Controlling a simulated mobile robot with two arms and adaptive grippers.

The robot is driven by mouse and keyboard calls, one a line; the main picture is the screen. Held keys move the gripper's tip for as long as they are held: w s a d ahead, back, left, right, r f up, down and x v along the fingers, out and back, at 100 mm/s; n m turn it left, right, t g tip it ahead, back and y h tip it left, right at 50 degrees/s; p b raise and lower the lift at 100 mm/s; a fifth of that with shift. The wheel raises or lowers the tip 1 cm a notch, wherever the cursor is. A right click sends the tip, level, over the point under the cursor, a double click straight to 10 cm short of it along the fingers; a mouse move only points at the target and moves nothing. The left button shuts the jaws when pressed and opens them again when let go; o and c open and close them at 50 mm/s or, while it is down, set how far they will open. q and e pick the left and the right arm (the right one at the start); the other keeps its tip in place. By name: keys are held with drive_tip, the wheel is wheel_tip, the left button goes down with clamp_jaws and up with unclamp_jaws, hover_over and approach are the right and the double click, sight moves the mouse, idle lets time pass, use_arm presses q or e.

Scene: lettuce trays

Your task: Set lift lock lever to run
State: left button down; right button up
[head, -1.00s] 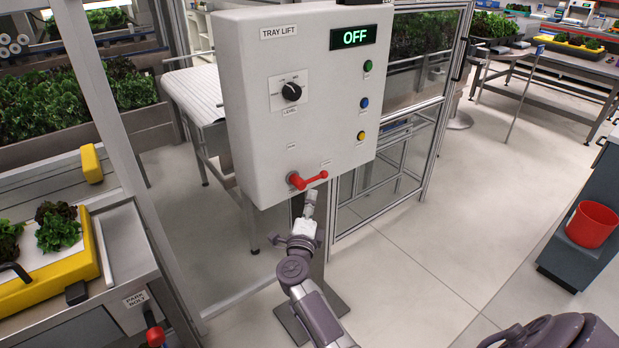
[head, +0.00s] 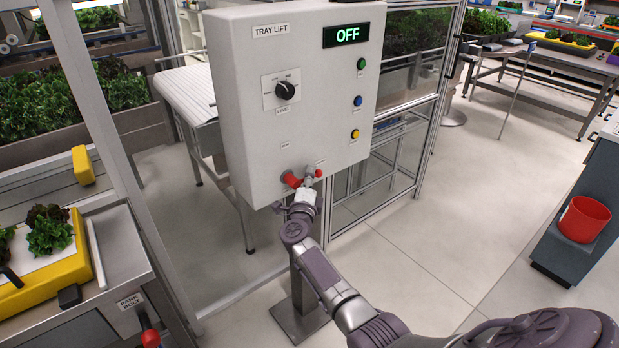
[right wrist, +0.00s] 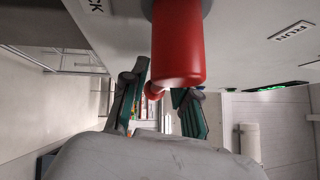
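The grey tray lift control box (head: 240,110) stands in the middle of the head view. Its display (head: 346,35) reads OFF. The red lift lock lever (head: 291,180) is low on its front, with its arm pointing right and partly hidden by my right gripper (head: 309,181). In the right wrist view the lever's thick red hub (right wrist: 178,45) is large, and its arm runs away between the gripper's two fingers (right wrist: 162,103). The fingers stand apart, with a gap showing between them. A RUN label (right wrist: 291,30) is at the right and a partly cut label ending in CK at upper left. My left gripper is out of view.
The box carries a level dial (head: 285,90) and green, blue and yellow buttons above the lever. A glazed metal frame (head: 432,110) stands right behind it. A lettuce tray (head: 85,250) and a red-handled park bolt (head: 150,338) are at left.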

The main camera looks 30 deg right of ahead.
clamp_jaws()
